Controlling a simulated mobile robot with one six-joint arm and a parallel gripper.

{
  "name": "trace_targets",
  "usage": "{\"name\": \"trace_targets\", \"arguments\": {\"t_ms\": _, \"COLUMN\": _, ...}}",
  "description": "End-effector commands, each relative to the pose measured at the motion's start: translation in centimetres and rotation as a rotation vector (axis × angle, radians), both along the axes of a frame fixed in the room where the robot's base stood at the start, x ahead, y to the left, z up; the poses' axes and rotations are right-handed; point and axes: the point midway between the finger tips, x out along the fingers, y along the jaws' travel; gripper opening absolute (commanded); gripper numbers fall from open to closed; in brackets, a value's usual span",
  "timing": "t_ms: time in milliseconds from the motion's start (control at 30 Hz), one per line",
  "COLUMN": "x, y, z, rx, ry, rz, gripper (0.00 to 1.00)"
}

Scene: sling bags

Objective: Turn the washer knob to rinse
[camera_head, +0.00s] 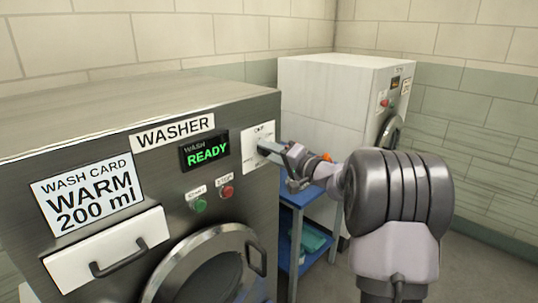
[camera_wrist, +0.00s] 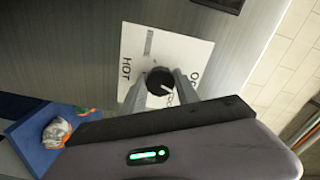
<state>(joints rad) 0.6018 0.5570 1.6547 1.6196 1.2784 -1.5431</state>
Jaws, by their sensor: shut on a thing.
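The washer (camera_head: 60,120) is a grey metal machine at the left in the head view. Its white dial plate (camera_head: 257,135) is at the upper right of its front. In the wrist view, the plate (camera_wrist: 185,48) reads "HOT" at left and part of a word starting "O" at right; other lettering is partly hidden by my fingers. The round black knob (camera_wrist: 158,77) has a white pointer line aimed toward the lower right of the picture. My gripper (camera_wrist: 161,84) is shut on the knob, one finger on each side. In the head view my gripper (camera_head: 268,150) reaches the plate and hides the knob.
The washer display (camera_head: 205,152) reads "WASH READY", above a green button (camera_head: 200,205) and a red button (camera_head: 227,192). A card (camera_head: 88,194) reads "WARM 200 ml". A drawer (camera_head: 108,255) and round door (camera_head: 205,265) are below. A blue cart (camera_head: 292,197) and a white machine (camera_head: 330,90) stand behind.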

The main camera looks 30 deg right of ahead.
Motion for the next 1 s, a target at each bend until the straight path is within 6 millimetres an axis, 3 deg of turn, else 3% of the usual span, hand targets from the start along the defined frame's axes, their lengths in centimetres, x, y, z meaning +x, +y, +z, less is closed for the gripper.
{"name": "trace_targets", "arguments": {"t_ms": 1000, "x": 0.0, "y": 0.0, "z": 0.34, "rx": 0.905, "ry": 0.331, "rz": 0.0, "gripper": 0.0}}
